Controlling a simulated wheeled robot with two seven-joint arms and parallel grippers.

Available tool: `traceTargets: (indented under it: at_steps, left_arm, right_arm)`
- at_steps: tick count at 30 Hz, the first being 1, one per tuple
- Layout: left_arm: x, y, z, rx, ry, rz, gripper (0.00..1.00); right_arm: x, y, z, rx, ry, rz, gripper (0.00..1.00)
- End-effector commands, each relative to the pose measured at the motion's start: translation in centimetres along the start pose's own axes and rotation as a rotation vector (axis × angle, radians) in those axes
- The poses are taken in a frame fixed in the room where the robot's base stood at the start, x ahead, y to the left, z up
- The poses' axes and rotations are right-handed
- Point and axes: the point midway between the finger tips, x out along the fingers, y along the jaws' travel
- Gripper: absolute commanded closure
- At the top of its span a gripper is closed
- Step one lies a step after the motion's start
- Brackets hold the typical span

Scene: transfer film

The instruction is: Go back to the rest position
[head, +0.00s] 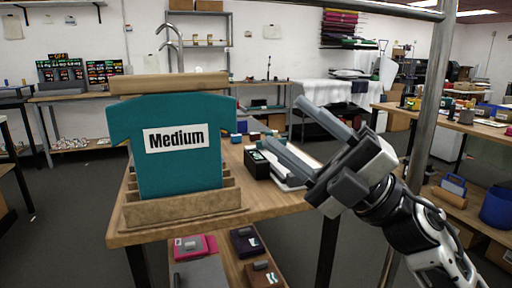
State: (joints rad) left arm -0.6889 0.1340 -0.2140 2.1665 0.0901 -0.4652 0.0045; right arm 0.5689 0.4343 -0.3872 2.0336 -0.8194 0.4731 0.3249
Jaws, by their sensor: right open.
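My right gripper (306,137) comes in from the right. It is open, its two long grey fingers apart and pointing up and left, with nothing between them. It shows in front of the wooden table's (270,207) right part, near a small black device (257,163). A teal shirt-shaped board (180,178) with a white "Medium" label (175,138) stands upright in a slotted wooden holder (184,212) on the table. My left gripper is not in view.
A metal pole (429,100) stands close to my right arm. A lower shelf under the table holds a pink item (190,247) and dark items. Grey floor (70,205) is open on the left. A long workbench (450,124) stands at right.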

Motion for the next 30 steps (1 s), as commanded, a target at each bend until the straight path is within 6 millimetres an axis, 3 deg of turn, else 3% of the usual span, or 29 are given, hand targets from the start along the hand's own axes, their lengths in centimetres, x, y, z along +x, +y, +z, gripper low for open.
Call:
traceTargets:
  at_steps: [5, 9, 14, 18, 24, 30]
  left_arm:
    - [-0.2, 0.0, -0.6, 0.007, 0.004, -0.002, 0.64]
    - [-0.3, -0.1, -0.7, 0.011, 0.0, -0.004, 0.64]
    - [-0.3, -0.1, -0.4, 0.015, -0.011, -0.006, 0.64]
    - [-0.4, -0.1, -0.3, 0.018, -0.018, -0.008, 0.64]
    - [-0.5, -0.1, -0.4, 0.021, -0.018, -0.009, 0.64]
    - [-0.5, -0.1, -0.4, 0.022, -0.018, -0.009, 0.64]
  right_arm:
    - [-7.4, -6.4, 3.6, 0.394, -0.419, 0.133, 0.49]
    - [-15.1, -13.1, 4.1, 0.672, -0.779, 0.167, 0.49]
    - [-23.8, -20.5, 0.7, 0.946, -1.15, 0.142, 0.49]
    - [-30.0, -25.5, -4.6, 1.149, -1.422, 0.089, 0.49]
    - [-34.8, -28.9, -11.1, 1.332, -1.651, 0.022, 0.49]
    - [-35.8, -29.6, -13.0, 1.383, -1.708, 0.003, 0.49]
